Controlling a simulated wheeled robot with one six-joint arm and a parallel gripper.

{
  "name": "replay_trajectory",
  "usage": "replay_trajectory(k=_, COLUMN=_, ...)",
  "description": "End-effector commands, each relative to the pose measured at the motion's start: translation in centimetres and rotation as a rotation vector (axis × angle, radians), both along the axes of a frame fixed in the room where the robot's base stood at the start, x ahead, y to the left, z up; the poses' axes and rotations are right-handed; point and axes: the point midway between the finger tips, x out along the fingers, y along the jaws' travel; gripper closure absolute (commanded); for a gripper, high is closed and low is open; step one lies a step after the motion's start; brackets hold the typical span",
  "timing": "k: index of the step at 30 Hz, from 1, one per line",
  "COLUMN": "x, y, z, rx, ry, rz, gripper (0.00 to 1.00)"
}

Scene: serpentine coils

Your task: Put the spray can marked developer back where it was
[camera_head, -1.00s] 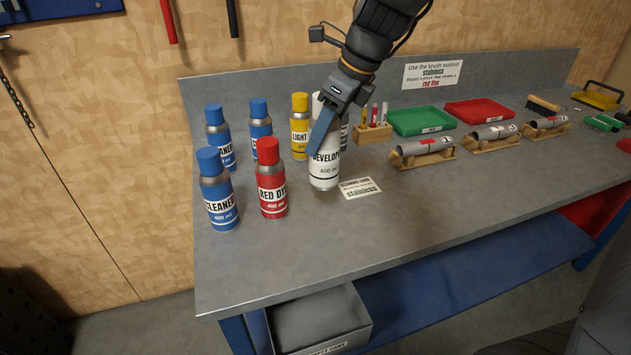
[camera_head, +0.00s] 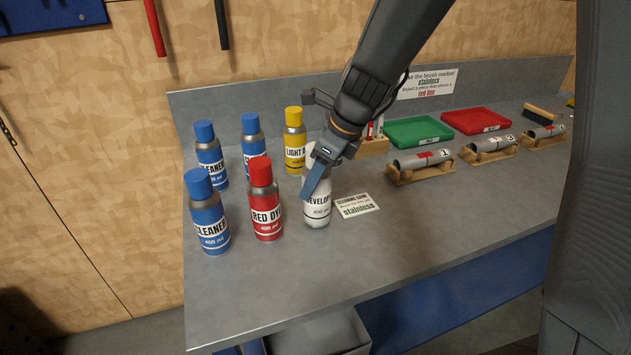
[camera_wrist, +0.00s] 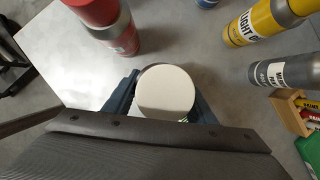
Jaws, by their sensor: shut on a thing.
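The white spray can marked developer (camera_head: 317,212) stands upright at the front of the can group, to the right of the red dye can (camera_head: 265,208). My gripper (camera_head: 318,178) is shut on it, with one blue finger showing across its upper left side. In the wrist view the can's round white cap (camera_wrist: 166,92) sits between the two fingers. The can's base appears to be on or very close to the bench; I cannot tell which.
Blue cleaner cans (camera_head: 208,222) stand to the left and behind. A yellow light can (camera_head: 294,145) is behind, with a grey can (camera_wrist: 285,73) near it. A cleaning card (camera_head: 358,206) lies just right of the developer can. Bare bench lies in front.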

Motion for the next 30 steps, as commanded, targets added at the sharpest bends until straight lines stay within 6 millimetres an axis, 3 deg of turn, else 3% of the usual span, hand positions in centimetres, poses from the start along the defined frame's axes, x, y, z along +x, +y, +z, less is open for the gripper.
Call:
replay_trajectory(k=13, x=0.0, y=-0.1, z=-1.1, rx=-0.001, ry=-0.001, rz=-0.003, gripper=1.00)
replay_trajectory(k=14, x=0.0, y=-0.1, z=-1.1, rx=0.000, ry=0.000, rz=-0.002, gripper=0.44)
replay_trajectory(k=16, x=0.0, y=-0.1, z=-1.1, rx=0.000, ry=0.000, rz=-0.002, gripper=0.32)
replay_trajectory(k=25, x=0.0, y=-0.1, z=-1.0, rx=0.000, ry=0.000, rz=-0.001, gripper=0.31)
replay_trajectory(k=30, x=-0.1, y=-0.4, z=0.1, rx=0.000, ry=-0.003, rz=-0.001, gripper=0.31)
